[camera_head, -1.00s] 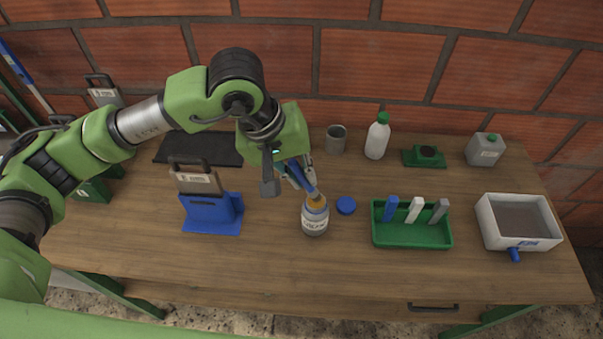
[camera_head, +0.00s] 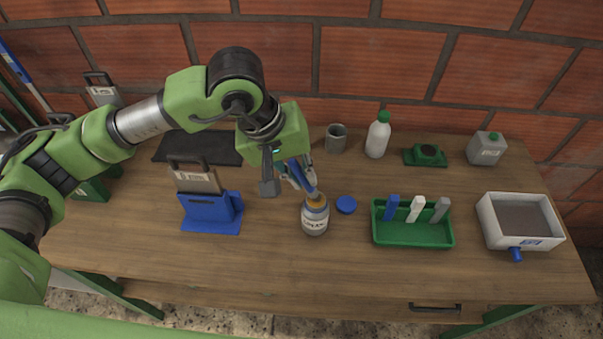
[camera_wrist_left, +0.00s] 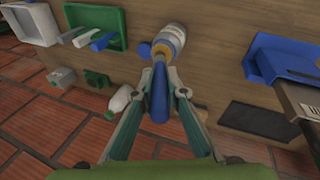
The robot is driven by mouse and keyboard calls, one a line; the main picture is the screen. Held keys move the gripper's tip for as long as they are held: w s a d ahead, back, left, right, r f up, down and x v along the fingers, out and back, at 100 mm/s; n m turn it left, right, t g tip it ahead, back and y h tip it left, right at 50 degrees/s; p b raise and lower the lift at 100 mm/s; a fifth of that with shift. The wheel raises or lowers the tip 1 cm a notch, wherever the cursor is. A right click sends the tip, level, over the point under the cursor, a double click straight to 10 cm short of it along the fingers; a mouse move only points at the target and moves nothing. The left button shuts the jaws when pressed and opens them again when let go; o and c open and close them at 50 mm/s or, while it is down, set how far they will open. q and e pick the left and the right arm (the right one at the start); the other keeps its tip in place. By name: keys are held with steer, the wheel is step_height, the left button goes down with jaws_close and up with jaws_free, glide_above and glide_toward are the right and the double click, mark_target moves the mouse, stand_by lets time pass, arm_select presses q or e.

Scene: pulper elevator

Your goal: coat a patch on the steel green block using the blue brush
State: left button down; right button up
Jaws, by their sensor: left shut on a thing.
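My left gripper (camera_head: 298,173) is shut on the blue brush (camera_head: 303,180), tilted with its lower end at the mouth of the labelled jar (camera_head: 315,216). The wrist view shows the blue handle (camera_wrist_left: 159,100) between my fingers and the jar (camera_wrist_left: 170,40) beyond. The bristles are hidden. A green block (camera_head: 92,190) stands at the table's left end, partly hidden by my left arm; any steel on it cannot be made out. A steel plate with a dark handle (camera_head: 197,180) stands in a blue block (camera_head: 210,212) left of the jar. My right gripper is out of view.
A blue lid (camera_head: 346,205) lies right of the jar. Further right are a green tray (camera_head: 412,240) with coloured pieces and a white basin (camera_head: 550,238). A cup (camera_head: 336,139), bottle (camera_head: 377,137) and grey canister (camera_head: 486,149) stand behind. The front strip is clear.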

arm_select(q)
steer(key=shift+s+f+b, duration=0.1)
steer(key=shift+f+b, duration=0.1)
steer(key=shift+b, duration=0.5)
stand_by(1.6)
steer(key=shift+r, duration=0.1)
stand_by(0.4)
step_height(320, 180, up, 2)
steer(key=shift+r+p, duration=0.1)
steer(key=shift+p, duration=0.25)
steer(key=shift+r+p, duration=0.55)
steer(key=shift+r, duration=1.9)
steer(key=shift+a+f, duration=0.25)
steer(key=shift+a, duration=0.05)
steer(key=s+a+f+m+b, duration=0.1)
steer(key=s+a+f, duration=0.1)
steer(key=a, duration=0.5)
steer(key=s+a+f+m+b, duration=0.1)
steer(key=s+a+f+b, duration=0.1)
steer(key=a, duration=0.6)
steer(key=shift+a+f+g, duration=0.15)
steer(key=shift+f+g, duration=0.15)
steer(key=shift+f, duration=0.1)
